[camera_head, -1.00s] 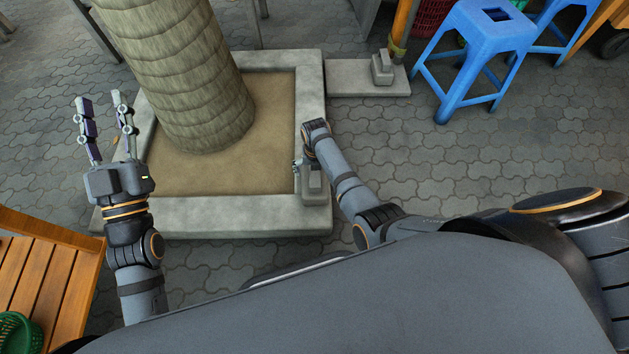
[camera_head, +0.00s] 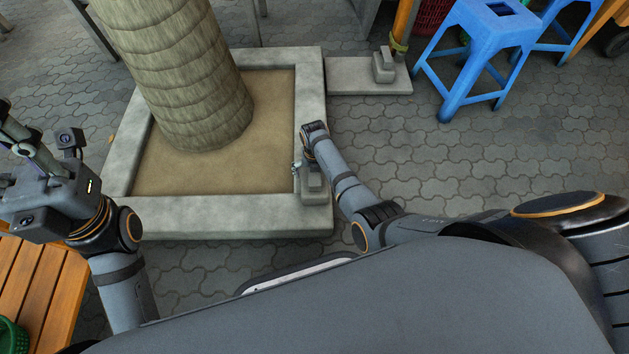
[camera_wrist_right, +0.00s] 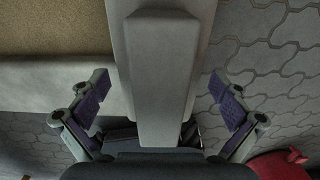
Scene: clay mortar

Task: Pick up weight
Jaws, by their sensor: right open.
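A grey block-shaped weight (camera_head: 313,188) sits on the right rim of the stone planter, beneath my right wrist. In the right wrist view the weight (camera_wrist_right: 165,75) is a tapered grey block running down the middle. My right gripper (camera_wrist_right: 158,82) is open, with one finger on each side of the weight and visible gaps between. In the head view my right gripper (camera_head: 299,168) is mostly hidden by its own wrist. My left gripper (camera_head: 18,130) is at the far left edge, away from the weight, with its fingers partly cut off.
The stone planter (camera_head: 230,215) holds sand and a thick trunk (camera_head: 185,75). A similar grey block (camera_head: 384,66) stands on a slab by a pole. Blue stools (camera_head: 485,40) are at upper right. A wooden slatted seat (camera_head: 40,285) is at lower left.

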